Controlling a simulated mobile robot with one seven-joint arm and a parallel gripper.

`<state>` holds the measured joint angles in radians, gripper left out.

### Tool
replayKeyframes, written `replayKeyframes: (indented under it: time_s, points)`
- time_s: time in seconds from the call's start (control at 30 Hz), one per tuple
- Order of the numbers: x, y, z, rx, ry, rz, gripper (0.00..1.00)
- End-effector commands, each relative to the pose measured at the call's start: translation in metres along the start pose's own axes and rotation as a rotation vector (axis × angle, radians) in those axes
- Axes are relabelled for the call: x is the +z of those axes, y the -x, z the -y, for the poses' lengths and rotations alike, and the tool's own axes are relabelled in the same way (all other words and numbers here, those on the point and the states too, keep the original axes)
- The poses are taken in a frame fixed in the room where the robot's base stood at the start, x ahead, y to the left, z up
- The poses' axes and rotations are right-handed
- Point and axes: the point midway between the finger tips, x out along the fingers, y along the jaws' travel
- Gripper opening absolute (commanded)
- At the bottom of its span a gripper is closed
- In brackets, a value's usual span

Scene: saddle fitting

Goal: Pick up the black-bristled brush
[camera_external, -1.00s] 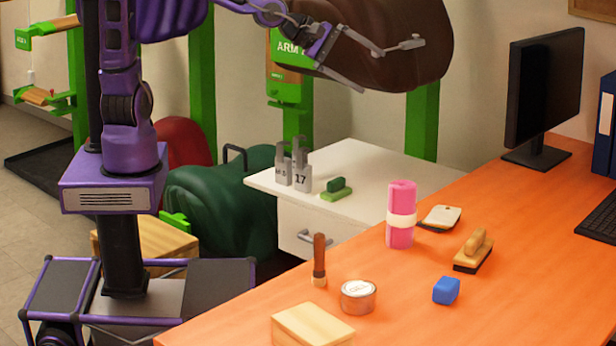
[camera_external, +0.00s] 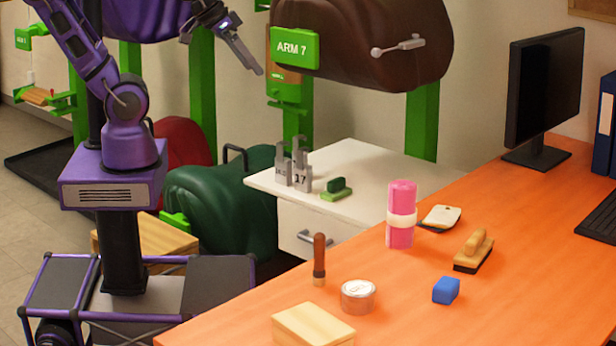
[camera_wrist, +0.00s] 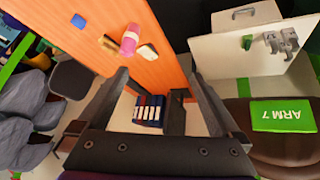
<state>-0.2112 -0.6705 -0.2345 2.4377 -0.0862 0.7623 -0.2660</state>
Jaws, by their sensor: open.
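The black-bristled brush (camera_external: 474,251) has a light wooden body and handle. It lies on the orange desk (camera_external: 400,290), bristles down, between the blue block and the white-topped brush or pad. In the wrist view the brush (camera_wrist: 109,44) is small, near the pink roll. My gripper (camera_external: 240,54) is up in the air left of the brown saddle, well away from the brush. In the wrist view my gripper (camera_wrist: 157,76) has its fingers spread wide, with nothing between them.
A pink roll (camera_external: 401,225), blue block (camera_external: 446,290), round tin (camera_external: 358,296), wooden-handled tool (camera_external: 319,255) and wooden box (camera_external: 312,325) share the desk. A monitor (camera_external: 545,95) stands behind. The brown saddle (camera_external: 370,45) hangs beside my gripper, above the white cabinet (camera_external: 375,170).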

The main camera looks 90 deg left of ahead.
Motion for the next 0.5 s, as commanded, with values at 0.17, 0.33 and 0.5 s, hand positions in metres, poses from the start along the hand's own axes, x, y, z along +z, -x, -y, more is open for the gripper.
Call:
replayKeyframes:
  time_s: [0.17, 0.33, 0.5]
  points:
    - [0.032, 0.011, 0.023, 0.042, -0.202, 0.086, 1.0]
    - [0.043, 0.012, 0.031, 0.061, -0.271, 0.118, 1.0]
    - [0.043, 0.012, 0.032, 0.061, -0.275, 0.119, 1.0]
